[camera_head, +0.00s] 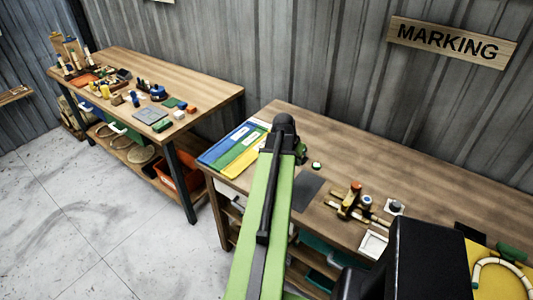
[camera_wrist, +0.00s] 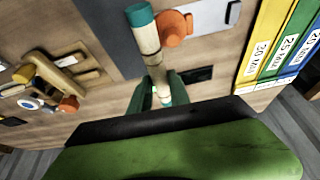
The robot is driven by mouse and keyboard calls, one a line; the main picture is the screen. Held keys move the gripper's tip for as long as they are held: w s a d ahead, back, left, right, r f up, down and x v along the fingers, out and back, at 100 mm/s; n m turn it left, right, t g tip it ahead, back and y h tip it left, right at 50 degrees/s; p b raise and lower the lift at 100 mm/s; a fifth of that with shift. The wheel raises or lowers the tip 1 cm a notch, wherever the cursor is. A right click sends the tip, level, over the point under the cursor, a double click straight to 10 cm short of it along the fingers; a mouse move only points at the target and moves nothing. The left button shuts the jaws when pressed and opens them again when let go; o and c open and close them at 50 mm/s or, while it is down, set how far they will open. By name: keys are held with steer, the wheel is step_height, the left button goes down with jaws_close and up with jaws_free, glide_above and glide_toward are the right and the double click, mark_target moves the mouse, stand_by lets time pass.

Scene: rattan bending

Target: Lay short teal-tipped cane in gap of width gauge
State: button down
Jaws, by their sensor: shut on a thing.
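My gripper (camera_wrist: 162,92) is shut on a short cane (camera_wrist: 149,45), pale with darker joint bands and teal at both ends. In the wrist view, the cane runs up from between the green fingers to its far teal tip. An orange round piece with a grey flat bar (camera_wrist: 216,18) lies beside the cane's upper part; I cannot tell whether this is the width gauge or whether the cane touches it. In the head view, my gripper (camera_head: 299,151) is over the marking table (camera_head: 330,140), and the arm hides most of what it holds.
Blue, green and yellow strips with millimetre labels (camera_wrist: 277,50) lie at one end of the table. A dark sheet (camera_head: 305,188) lies near my gripper. A wooden tool with an orange knob (camera_head: 350,199) and small jars stand to the right. Another cluttered table (camera_head: 200,85) is at the left.

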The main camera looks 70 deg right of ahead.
steer(key=w+d+f+b, duration=0.3)
steer(key=w, duration=0.8)
step_height(320, 180, down, 7)
steer(key=b, duration=0.6)
steer(key=shift+r+b, duration=0.15)
steer(key=shift+b, duration=0.15)
steer(key=shift+r, duration=0.1)
steer(key=c, duration=1.1)
jaws_free()
steer(key=shift+c, duration=0.2)
steer(key=p+v, duration=1.6)
steer(key=v, duration=0.1)
steer(key=shift+r, duration=0.15)
